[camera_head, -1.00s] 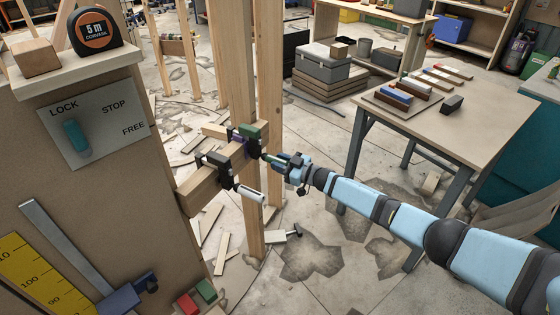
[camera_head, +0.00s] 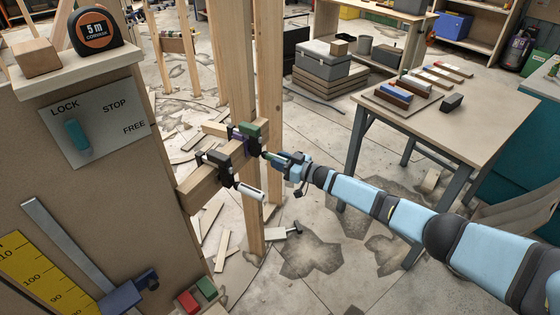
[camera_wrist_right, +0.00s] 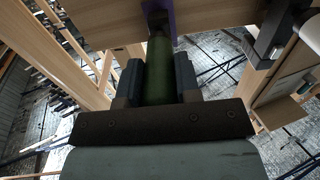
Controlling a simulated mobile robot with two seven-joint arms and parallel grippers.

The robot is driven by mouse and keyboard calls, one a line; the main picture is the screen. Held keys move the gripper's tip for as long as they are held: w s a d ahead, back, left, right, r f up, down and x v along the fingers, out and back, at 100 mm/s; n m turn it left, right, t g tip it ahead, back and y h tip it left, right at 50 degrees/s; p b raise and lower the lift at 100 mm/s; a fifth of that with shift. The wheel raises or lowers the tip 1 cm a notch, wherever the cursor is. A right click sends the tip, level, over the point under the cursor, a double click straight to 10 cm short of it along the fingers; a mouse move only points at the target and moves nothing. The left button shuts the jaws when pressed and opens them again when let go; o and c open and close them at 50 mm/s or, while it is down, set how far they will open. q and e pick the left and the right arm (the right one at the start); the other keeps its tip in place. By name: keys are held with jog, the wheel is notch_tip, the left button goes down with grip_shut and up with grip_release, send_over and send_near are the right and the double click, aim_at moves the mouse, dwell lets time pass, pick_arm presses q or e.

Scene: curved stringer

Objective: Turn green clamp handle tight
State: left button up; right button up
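A clamp with a green pad (camera_head: 247,130) grips the wooden rail beside the upright posts. Its green handle (camera_head: 271,156) points right, toward my right arm. In the right wrist view the green handle (camera_wrist_right: 158,72) runs between the two dark fingers of my right gripper (camera_wrist_right: 159,82), which appear to touch it on both sides. In the head view my right gripper (camera_head: 281,159) is around the handle's outer end. The hidden part of the handle lies between the fingers. My left gripper is not in view.
A second clamp with a white handle (camera_head: 249,192) sits just below and left on the same rail (camera_head: 203,186). A wooden post (camera_head: 246,228) stands close by. A panel with a LOCK/STOP/FREE plate (camera_head: 97,122) is at left. A table (camera_head: 447,120) stands at right.

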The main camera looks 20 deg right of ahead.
jog(key=o, duration=0.4)
jog(key=shift+d, duration=0.1)
jog(key=v, duration=1.3)
jog(key=shift+s+d+b, duration=0.25)
jog(key=shift+b, duration=0.15)
jog(key=s+a+f+m+h+p, duration=0.15)
jog(key=s+a+f, duration=0.25)
jog(key=s+a, duration=0.4)
jog(key=s+a+f+m+h+p, duration=0.1)
jog(key=s+a+f+m+h, duration=0.2)
jog(key=s+a, duration=0.5)
jog(key=s+d+g+h, duration=0.1)
jog(key=s+h, duration=0.1)
jog(key=s, duration=0.8)
jog(key=s+d+g+h+p, duration=0.1)
jog(key=s+d+h, duration=0.1)
jog(key=s, duration=0.8)
jog(key=shift+s+d+f+m, duration=0.25)
jog(key=shift+s+f+m, duration=0.1)
jog(key=shift+s+m, duration=0.1)
